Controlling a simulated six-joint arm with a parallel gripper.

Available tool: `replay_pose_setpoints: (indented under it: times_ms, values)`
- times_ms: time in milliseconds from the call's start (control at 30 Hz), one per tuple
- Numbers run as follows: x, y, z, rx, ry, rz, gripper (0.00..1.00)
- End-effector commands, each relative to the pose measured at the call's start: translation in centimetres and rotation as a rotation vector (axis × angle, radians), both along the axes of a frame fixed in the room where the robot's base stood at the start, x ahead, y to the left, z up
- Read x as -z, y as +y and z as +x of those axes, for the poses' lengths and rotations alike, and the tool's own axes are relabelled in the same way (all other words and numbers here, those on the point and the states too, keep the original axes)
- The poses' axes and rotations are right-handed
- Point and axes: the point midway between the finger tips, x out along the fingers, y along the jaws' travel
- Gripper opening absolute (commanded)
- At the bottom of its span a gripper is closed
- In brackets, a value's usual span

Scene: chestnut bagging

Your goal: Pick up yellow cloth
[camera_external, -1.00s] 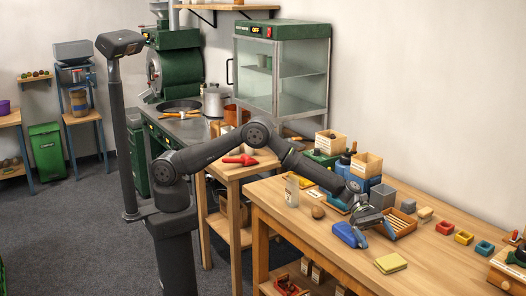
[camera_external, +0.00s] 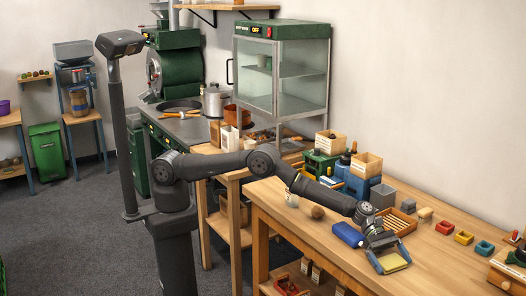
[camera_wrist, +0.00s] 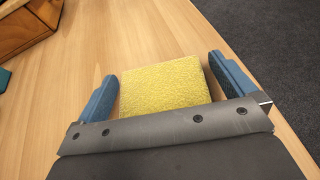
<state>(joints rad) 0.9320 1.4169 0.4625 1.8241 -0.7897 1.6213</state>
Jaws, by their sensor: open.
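The yellow cloth (camera_external: 392,262) is a small square pad lying on the wooden workbench near its front edge. In the wrist view the cloth (camera_wrist: 163,85) lies between the two blue fingers of my gripper (camera_wrist: 162,88). A gap shows on the left side, and the right finger is close to the cloth's edge. Its near edge is hidden behind the gripper's dark body. In the external view my gripper (camera_external: 391,266) is open, low over the bench, with its fingers on either side of the cloth.
A blue object (camera_external: 348,235) lies just left of my gripper. A slatted wooden crate (camera_external: 398,222) stands close behind it. The bench's front edge is near.

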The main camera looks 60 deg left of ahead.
Motion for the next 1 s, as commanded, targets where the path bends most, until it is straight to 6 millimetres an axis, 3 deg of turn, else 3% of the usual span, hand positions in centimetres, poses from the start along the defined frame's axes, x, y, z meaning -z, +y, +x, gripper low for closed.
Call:
replay_pose_setpoints:
  times_ms: [233, 400, 767, 1000]
  values:
    - [0.0, -0.1, 0.0, 0.000, -0.001, 0.000, 0.98]
    - [0.0, -0.1, 0.0, 0.000, -0.001, 0.000, 0.65]
    - [-0.4, -0.1, 0.0, 0.001, -0.002, -0.001, 0.64]
    - [-3.5, -0.1, 0.0, 0.001, -0.003, -0.005, 0.64]
